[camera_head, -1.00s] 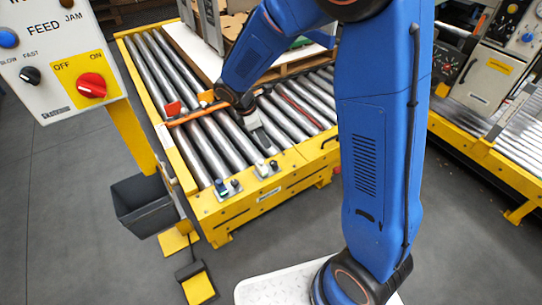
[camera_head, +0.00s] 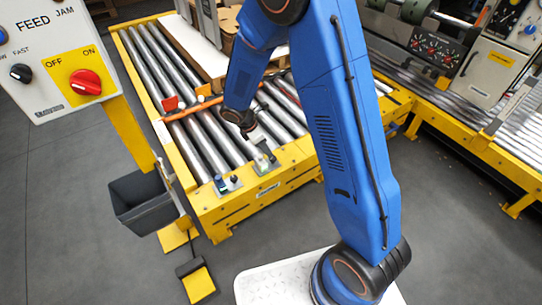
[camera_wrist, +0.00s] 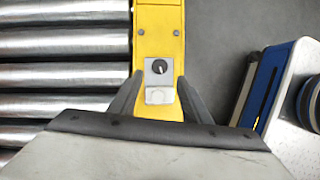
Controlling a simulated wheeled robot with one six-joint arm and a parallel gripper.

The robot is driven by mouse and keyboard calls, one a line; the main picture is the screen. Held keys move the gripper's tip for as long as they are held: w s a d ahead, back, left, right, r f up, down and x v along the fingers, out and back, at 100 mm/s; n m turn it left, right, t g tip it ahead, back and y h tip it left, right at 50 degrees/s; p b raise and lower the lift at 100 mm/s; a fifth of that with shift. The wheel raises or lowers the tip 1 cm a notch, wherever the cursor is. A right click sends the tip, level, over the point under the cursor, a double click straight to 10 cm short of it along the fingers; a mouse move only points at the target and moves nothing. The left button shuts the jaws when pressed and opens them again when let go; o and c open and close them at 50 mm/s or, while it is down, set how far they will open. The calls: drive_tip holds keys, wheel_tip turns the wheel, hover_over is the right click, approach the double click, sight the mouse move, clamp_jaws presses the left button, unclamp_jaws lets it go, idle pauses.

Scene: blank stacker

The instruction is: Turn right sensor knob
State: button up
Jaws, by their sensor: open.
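The right sensor plate (camera_head: 267,168) is a small grey plate on the yellow front rail of the roller conveyor. It carries a black knob (camera_head: 273,158) and a pale round part. In the wrist view the black knob (camera_wrist: 159,66), with a white pointer mark, sits above the pale round part (camera_wrist: 158,97). My gripper (camera_wrist: 160,76) is open, with one finger on each side of the plate. The knob shows near the fingertips; I cannot tell any contact. In the head view my gripper (camera_head: 261,144) is just above and behind the plate.
A second plate (camera_head: 228,185) with a blue part and a dark knob is to the left on the same rail. A control panel (camera_head: 60,62) with a red knob stands at left. A dark bin (camera_head: 140,205) is below it.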

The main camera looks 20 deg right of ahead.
sight(273, 157)
drive_tip(key=x, duration=0.8)
drive_tip(key=shift+c, duration=0.2)
drive_tip(key=c, duration=1)
